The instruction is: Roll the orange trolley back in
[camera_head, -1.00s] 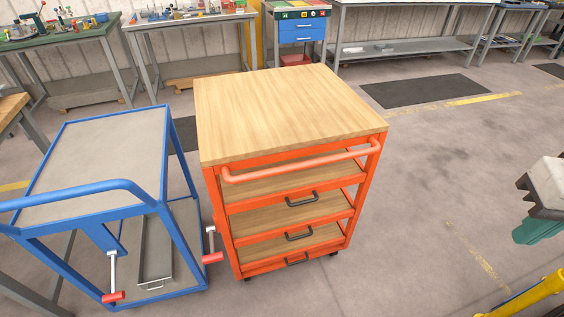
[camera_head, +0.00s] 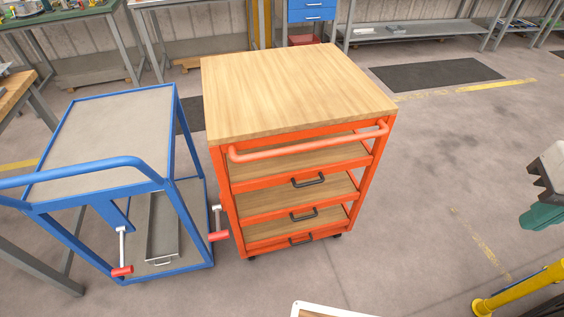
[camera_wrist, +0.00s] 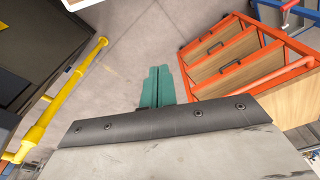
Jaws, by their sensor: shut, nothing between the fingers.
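The orange trolley (camera_head: 228,181) stands upright on the floor in the middle of the head view. It has a wooden top, an orange push bar (camera_head: 310,146) along its near side and wooden drawers with dark handles below. In the wrist view the trolley (camera_wrist: 240,58) is at the upper right, its push bar (camera_wrist: 285,76) slanting. My gripper (camera_wrist: 158,70) shows teal fingers held together with nothing between them, apart from the trolley. In the head view my gripper (camera_head: 541,217) is at the right edge, well to the right of the trolley.
A blue cart (camera_head: 168,130) stands close on the trolley's left, with red-ended levers near the gap. A yellow rail (camera_head: 520,292) is at the lower right, also in the wrist view (camera_wrist: 62,97). A white-edged panel (camera_head: 325,309) is at the bottom. Floor right of the trolley is clear.

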